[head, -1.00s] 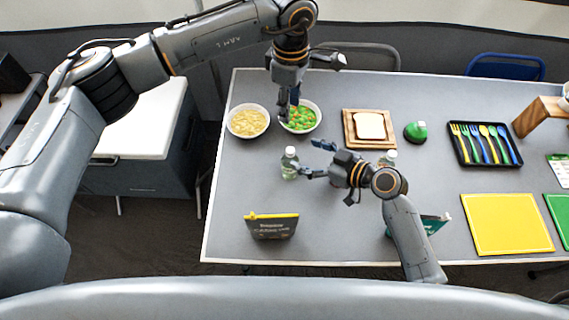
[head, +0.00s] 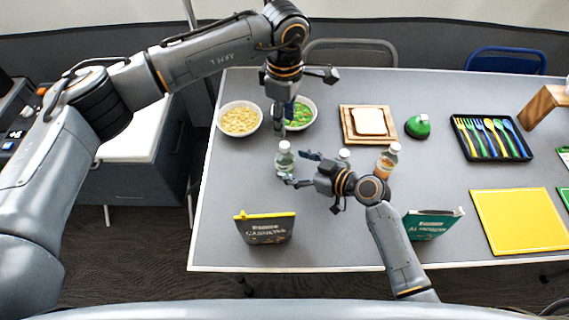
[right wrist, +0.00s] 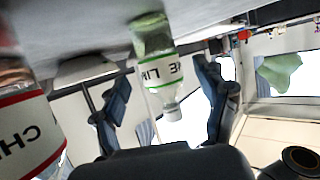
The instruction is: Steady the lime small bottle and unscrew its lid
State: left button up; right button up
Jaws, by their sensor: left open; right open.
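The lime bottle (head: 285,160), clear with a white lid and green contents, stands upright on the table's left part. My right gripper (head: 297,168) is open beside it, coming from the right, its two fingers spread toward it. In the right wrist view the lime bottle (right wrist: 152,45) appears inverted, its white lid (right wrist: 172,111) visible between the open fingers (right wrist: 163,105). My left gripper (head: 284,122) is open and points down, just behind and above the bottle in the head view. I cannot tell whether either gripper touches it.
An orange bottle (head: 387,163) and another white-capped bottle (head: 343,155) stand right of the lime one, close to my right arm. A red-labelled bottle (right wrist: 28,125) shows in the wrist view. Bowls of pasta (head: 240,119) and vegetables (head: 300,113) are behind; a cashew pouch (head: 265,228) is in front.

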aim_at(291, 164)
jog(key=shift+x, duration=2.3)
grip_shut()
